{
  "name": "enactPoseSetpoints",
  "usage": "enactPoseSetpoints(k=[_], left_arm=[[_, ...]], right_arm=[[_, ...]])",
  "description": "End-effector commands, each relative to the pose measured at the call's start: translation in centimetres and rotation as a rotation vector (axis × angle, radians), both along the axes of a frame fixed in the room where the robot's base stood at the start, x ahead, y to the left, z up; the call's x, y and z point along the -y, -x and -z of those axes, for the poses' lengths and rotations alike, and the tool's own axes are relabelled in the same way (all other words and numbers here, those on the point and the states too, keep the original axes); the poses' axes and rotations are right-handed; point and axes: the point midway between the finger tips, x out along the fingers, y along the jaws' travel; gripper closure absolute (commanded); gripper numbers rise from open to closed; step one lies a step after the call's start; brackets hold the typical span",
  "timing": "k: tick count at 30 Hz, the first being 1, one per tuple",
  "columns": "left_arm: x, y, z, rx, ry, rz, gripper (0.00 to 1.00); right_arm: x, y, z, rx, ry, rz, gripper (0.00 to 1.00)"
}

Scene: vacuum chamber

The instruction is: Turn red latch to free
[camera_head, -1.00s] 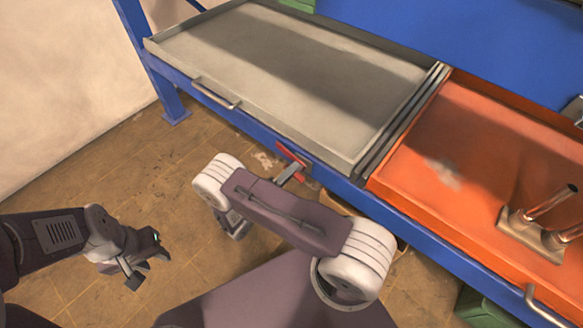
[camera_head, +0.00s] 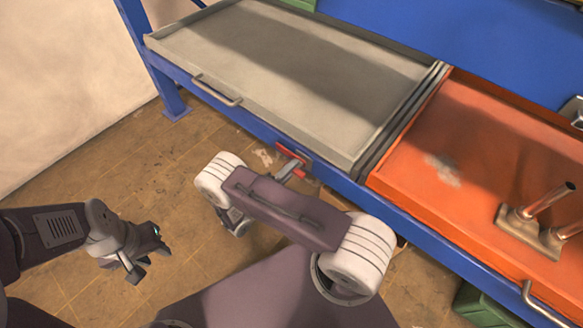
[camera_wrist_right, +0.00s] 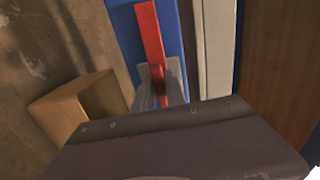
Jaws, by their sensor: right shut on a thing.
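The red latch (camera_head: 284,150) is on the blue front rail below the grey tray. In the right wrist view the latch (camera_wrist_right: 149,34) is a long red bar running up the picture, its lower end between my fingers. My right gripper (camera_head: 290,170) is shut on the latch; its grey fingers also show in the right wrist view (camera_wrist_right: 160,88). My wrist hides part of the latch's lower end there. My left gripper (camera_head: 148,262) hangs over the floor at the left, apart from the bench, with its fingers apart and empty.
The grey tray (camera_head: 215,45) with a handle (camera_head: 217,91) is above the blue rail (camera_head: 262,128). An orange tray (camera_head: 420,180) with metal posts is at the right. A brown box (camera_wrist_right: 62,115) shows beside my fingers. The floor at left is clear.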

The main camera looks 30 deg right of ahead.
Motion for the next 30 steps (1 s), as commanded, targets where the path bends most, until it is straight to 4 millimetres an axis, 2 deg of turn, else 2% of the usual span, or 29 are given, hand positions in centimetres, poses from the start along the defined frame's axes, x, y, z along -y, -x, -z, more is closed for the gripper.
enactPoseSetpoints(k=[2, 3, 4, 5, 15, 24, 30], left_arm=[[0.0, 0.0, 0.0, 0.0, 0.0, 0.0, 0.64], [0.0, 0.0, 0.0, 0.0, 0.0, 0.0, 0.64], [0.0, 0.0, 0.0, 0.0, 0.0, 0.0, 0.64], [0.0, 0.0, 0.0, 0.0, 0.0, 0.0, 0.64], [0.0, 0.0, -0.3, 0.0, 0.0, 0.0, 0.64], [0.0, 0.0, -1.8, 0.0, 0.0, 0.0, 0.64], [0.0, 0.0, -2.0, 0.0, 0.0, 0.0, 0.64]], right_arm=[[0.0, 0.0, 0.1, -0.002, -0.003, 0.0, 1.0], [0.0, 0.0, 0.1, -0.001, -0.003, 0.0, 0.73], [0.0, 0.0, 0.1, -0.001, -0.003, 0.0, 0.64], [0.0, 0.0, 0.1, -0.001, -0.003, 0.0, 0.63], [-0.5, 0.2, -0.1, 0.001, -0.001, -0.002, 0.63], [-6.3, 2.5, -0.1, 0.001, -0.001, -0.005, 0.63], [-8.3, 3.4, 0.0, 0.0, -0.002, -0.001, 0.63]])
